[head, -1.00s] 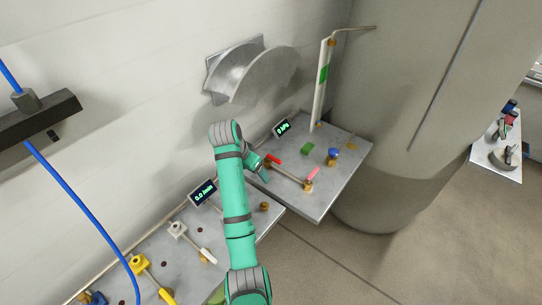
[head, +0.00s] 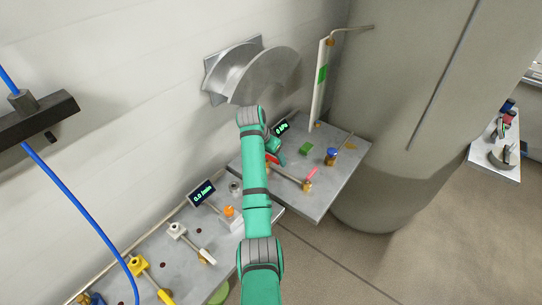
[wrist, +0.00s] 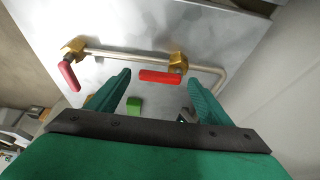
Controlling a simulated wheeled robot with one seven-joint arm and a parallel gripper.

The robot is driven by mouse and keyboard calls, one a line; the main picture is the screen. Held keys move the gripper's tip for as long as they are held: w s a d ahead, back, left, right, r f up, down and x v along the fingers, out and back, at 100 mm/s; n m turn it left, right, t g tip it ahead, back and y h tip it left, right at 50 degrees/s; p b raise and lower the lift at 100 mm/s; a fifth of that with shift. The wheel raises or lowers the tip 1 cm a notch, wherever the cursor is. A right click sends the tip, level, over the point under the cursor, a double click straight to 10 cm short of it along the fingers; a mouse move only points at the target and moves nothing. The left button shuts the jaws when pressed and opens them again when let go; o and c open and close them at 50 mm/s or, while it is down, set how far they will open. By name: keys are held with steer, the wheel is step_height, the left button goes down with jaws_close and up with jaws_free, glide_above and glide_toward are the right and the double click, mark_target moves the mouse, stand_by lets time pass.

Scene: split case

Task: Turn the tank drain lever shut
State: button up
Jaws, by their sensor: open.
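A red lever (wrist: 160,76) sits on a brass valve (wrist: 178,62) on a thin metal pipe. It lies roughly along the pipe, between my open fingers in the wrist view. In the head view the red lever (head: 278,159) is partly hidden by my gripper (head: 273,147). My gripper (wrist: 159,77) is open and empty; contact with the lever cannot be told. A pink-red lever (wrist: 68,76) on another brass valve (wrist: 73,47) at the pipe's other end points across the pipe; it also shows in the head view (head: 312,173). No label shows which is the tank drain.
A green block (head: 306,149) and a blue-topped fitting (head: 332,152) stand on the same grey panel (head: 318,200). A big grey tank (head: 400,130) rises on the right. An upright gauge (head: 321,85) stands behind. A second panel with white and yellow levers is at lower left.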

steer(key=c, duration=1)
steer(key=shift+c, duration=0.2)
